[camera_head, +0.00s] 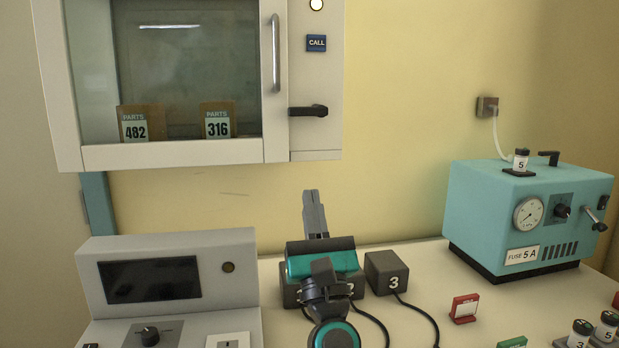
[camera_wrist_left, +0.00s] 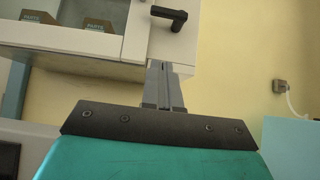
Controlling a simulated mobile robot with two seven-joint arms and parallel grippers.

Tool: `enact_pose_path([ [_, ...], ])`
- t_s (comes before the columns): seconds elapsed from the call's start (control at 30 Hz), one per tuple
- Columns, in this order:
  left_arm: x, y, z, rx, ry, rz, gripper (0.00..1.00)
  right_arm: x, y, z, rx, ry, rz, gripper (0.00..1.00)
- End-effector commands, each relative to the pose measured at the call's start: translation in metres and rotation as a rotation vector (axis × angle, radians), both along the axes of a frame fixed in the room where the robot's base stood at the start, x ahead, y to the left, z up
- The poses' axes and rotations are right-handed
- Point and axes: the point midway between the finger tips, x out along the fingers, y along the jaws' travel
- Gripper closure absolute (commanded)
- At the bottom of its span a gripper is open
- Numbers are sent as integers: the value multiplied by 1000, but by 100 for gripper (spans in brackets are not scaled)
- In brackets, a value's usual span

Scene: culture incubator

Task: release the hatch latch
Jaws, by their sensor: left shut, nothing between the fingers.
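The hatch (camera_head: 180,75) is a white wall cabinet with a glass front and a vertical bar handle (camera_head: 276,52), and it looks closed. My right gripper is in neither view.
Cards 482 (camera_head: 134,124) and 316 (camera_head: 217,121) stand behind the glass. A CALL label (camera_head: 316,43) and a lit lamp (camera_head: 316,5) sit above the latch. A grey console (camera_head: 175,280), cabled block 3 (camera_head: 386,272) and teal device (camera_head: 528,215) stand on the bench.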

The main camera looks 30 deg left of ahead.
Motion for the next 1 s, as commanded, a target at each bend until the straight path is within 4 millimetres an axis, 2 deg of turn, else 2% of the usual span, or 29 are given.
enact_pose_path([
  [0.03,4,4,10,0,-2,3,100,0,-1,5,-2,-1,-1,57],
  [0.4,48,37,65,1,-2,3,100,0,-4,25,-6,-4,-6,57],
  [0.6,48,37,93,-2,-2,-1,100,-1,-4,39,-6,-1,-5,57],
  [0.77,48,37,101,1,-1,0,100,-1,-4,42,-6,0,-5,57],
  [1.0,48,37,101,0,0,0,100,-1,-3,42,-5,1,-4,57],
])
